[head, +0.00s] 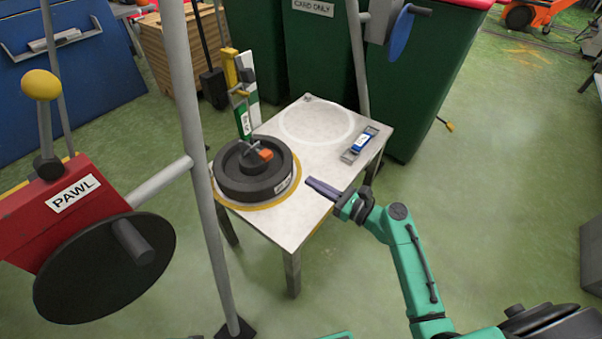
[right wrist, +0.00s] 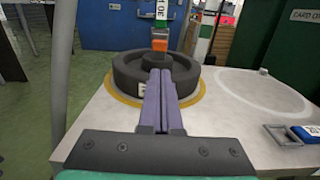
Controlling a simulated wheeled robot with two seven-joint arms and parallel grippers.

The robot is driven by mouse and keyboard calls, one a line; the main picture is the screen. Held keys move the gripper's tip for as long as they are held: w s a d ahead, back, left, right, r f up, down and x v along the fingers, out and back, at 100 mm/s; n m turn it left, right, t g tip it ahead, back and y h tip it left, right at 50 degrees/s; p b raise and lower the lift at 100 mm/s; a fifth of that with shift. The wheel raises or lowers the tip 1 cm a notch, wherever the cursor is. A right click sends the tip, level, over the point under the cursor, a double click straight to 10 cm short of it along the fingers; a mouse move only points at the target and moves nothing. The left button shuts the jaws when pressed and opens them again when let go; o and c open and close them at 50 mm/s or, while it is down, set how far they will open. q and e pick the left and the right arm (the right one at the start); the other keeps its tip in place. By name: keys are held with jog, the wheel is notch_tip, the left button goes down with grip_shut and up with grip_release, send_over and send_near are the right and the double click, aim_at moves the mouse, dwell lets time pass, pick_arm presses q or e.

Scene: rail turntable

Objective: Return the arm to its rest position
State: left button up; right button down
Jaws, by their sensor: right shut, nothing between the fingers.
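My right gripper (head: 312,184) is at the end of the green arm, over the near right side of the small table (head: 300,212). Its fingers are shut and empty, pointing toward the black wheel-like turntable (head: 228,182). In the right wrist view the purple-grey fingers (right wrist: 158,80) lie together in front of the turntable (right wrist: 190,78); I cannot tell from these frames whether they touch it. An orange block (head: 265,154) sits on top of the turntable. My left gripper is not in view.
A red PAWL box (head: 60,200) with a black disc and a grey pole (head: 187,120) stand at left. Green bins (head: 424,75) stand behind.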

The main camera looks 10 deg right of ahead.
jog(key=shift+s+d, duration=0.2)
jog(key=shift+s, duration=0.05)
dwell(0.3)
